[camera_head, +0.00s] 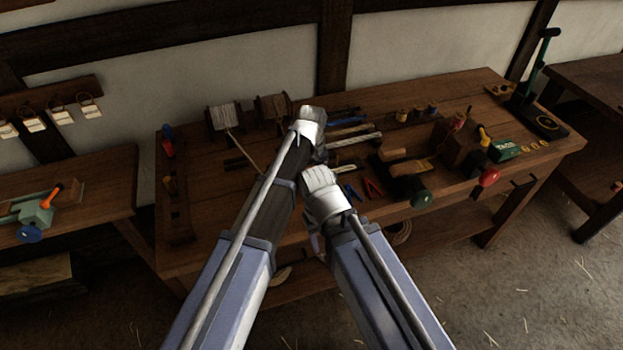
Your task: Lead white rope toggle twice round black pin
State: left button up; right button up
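My two arms reach over a brown wooden bench (213,185) and cross the middle of the view. My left gripper (312,116) is the farther one, over the middle of the bench. My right gripper (321,186) is nearer, just below it. The wrists and arm links hide the fingertips, so I cannot see whether either holds anything. I cannot pick out the white rope toggle or the black pin. A thin pale line (245,153) runs from a wooden block (223,116) toward my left arm. I cannot tell whether it is rope.
A second block (272,106) stands beside the first. Long tools (349,131) lie behind the grippers. Pliers with red handles (373,188), a green-ended tool (421,199) and small spools (402,115) crowd the right. A tool rack (174,190) lines the left edge.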

pick_arm(q)
jog(key=shift+f+b, duration=0.6)
jog(key=shift+f, duration=0.15)
jog(key=o, duration=1.2)
jog(key=shift+o, duration=0.2)
jog(key=shift+r, duration=0.1)
notch_tip(320, 180, up, 8)
jog(key=p, duration=0.8)
